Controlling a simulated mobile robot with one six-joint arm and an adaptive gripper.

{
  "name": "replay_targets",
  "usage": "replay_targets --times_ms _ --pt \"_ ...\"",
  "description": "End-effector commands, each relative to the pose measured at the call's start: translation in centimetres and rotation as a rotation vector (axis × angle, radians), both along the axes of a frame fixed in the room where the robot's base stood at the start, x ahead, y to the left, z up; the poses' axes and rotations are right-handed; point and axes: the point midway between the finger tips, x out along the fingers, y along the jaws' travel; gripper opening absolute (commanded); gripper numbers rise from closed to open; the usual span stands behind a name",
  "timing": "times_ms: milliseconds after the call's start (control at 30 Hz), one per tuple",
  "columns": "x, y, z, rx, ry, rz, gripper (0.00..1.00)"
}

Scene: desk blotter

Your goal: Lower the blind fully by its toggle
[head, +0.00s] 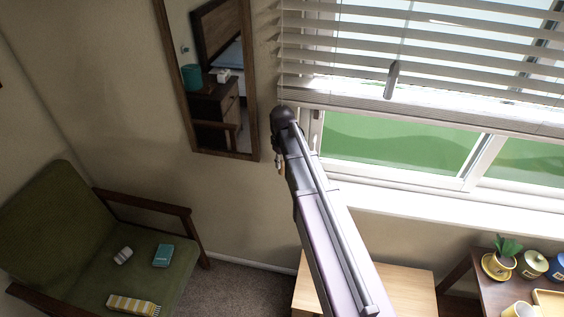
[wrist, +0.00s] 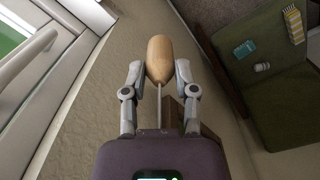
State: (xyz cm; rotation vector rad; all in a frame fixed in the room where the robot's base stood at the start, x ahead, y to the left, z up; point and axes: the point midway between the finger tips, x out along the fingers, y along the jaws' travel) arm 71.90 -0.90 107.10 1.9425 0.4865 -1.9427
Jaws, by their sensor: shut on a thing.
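The white slatted blind (head: 420,45) covers the upper part of the window. Its bottom rail (head: 430,115) hangs above the sill with bare glass below. The toggle (wrist: 158,52) is a pale wooden, rounded piece on a thin cord (wrist: 158,105) in the wrist view. My gripper (wrist: 158,72) is shut on the toggle, one finger on each side. In the head view my arm hides most of the gripper, and a small bit of the toggle (head: 282,167) shows left of the arm, near the window's left edge.
A framed mirror (head: 165,30) hangs on the wall left of the window. A green armchair (head: 50,215) with small items on its seat stands at left. A low wooden table (head: 405,285) and a shelf with a potted plant (head: 502,262) stand below the sill (head: 440,208).

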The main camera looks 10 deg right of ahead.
Motion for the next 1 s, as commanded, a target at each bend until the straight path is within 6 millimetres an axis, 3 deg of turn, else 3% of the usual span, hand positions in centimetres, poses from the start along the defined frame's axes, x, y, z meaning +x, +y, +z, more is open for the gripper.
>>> replay_targets --times_ms 367,400,500,1000 --pt "0.53 0.16 0.26 0.009 0.006 0.000 0.00" --pt "0.53 0.16 0.26 0.009 0.006 0.000 0.43" --pt "0.51 0.14 0.24 0.008 0.006 0.000 0.72" --pt "0.21 0.06 -0.16 0.005 0.001 0.000 0.72"
